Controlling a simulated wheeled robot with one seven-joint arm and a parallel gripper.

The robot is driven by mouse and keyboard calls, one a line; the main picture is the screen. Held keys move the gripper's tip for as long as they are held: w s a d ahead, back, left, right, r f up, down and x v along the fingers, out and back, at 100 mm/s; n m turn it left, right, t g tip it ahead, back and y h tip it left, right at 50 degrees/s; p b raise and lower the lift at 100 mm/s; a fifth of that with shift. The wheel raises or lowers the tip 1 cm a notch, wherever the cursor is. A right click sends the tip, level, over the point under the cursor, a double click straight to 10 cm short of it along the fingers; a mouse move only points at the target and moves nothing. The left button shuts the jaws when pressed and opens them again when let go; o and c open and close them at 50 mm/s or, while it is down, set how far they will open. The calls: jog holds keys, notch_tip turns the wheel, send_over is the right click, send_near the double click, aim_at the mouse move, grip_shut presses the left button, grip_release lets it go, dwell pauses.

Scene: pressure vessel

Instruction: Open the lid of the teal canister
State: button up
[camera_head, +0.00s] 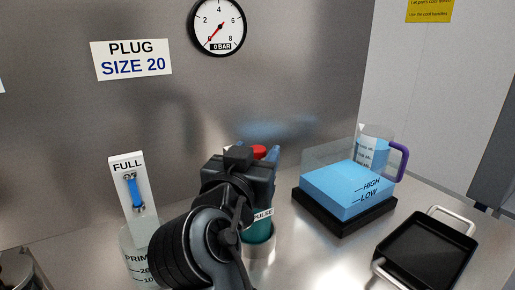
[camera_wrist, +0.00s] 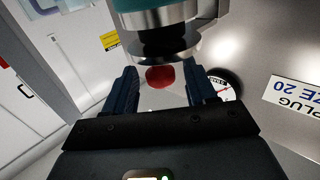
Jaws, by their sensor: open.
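The teal canister (camera_head: 258,232) stands on the metal counter, largely hidden behind my arm in the head view. In the wrist view its teal body (camera_wrist: 165,14) is at the top edge, with a metal band and a black part below it. A red knob (camera_wrist: 160,76) shows beyond the black part, and its top (camera_head: 259,151) also shows in the head view. My gripper (camera_wrist: 163,72) is open, with its blue fingers apart on either side of the red knob in the picture. I cannot tell whether they touch it.
A pressure gauge (camera_head: 218,23) on the wall points at 0. A blue block in a clear container (camera_head: 357,185) sits on a black base to the right, with a purple-handled jug (camera_head: 374,142) behind. A black tray (camera_head: 426,252) is at front right. A "FULL" stand (camera_head: 135,185) is at left.

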jog(key=shift+w+d, duration=0.1)
jog(key=shift+w, duration=0.65)
jog(key=shift+c, duration=0.5)
grip_shut()
